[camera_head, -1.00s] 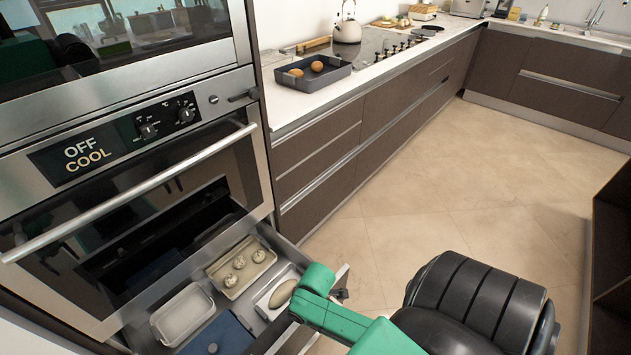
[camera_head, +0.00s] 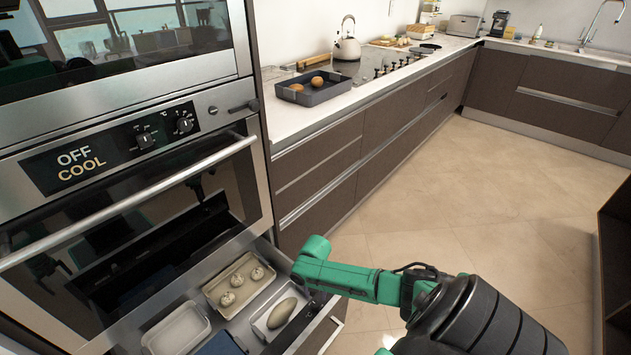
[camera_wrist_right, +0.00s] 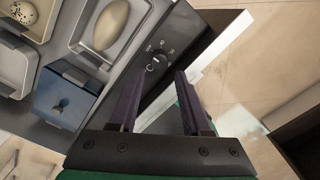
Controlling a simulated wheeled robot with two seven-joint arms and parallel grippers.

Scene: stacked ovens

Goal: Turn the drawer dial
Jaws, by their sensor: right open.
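The drawer (camera_head: 262,325) under the lower oven is pulled out. In the right wrist view, its dial (camera_wrist_right: 158,60) is a small dark round knob with white markings around it, on a black panel (camera_wrist_right: 176,42) along the drawer's edge. My right gripper (camera_wrist_right: 157,76) is open, its two dark fingers pointing at the panel, with the dial just beyond and between the tips. I cannot tell whether they touch the panel. In the head view my right gripper (camera_head: 318,299) hangs over the drawer's front right, and the dial is hidden there. My left gripper is not in view.
The drawer holds a tray with several speckled round items (camera_head: 238,283), a dish with an oval loaf (camera_head: 282,312), an empty dish (camera_head: 178,330) and a blue box (camera_wrist_right: 62,100). The oven display (camera_head: 80,163) reads OFF COOL. Open floor lies right.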

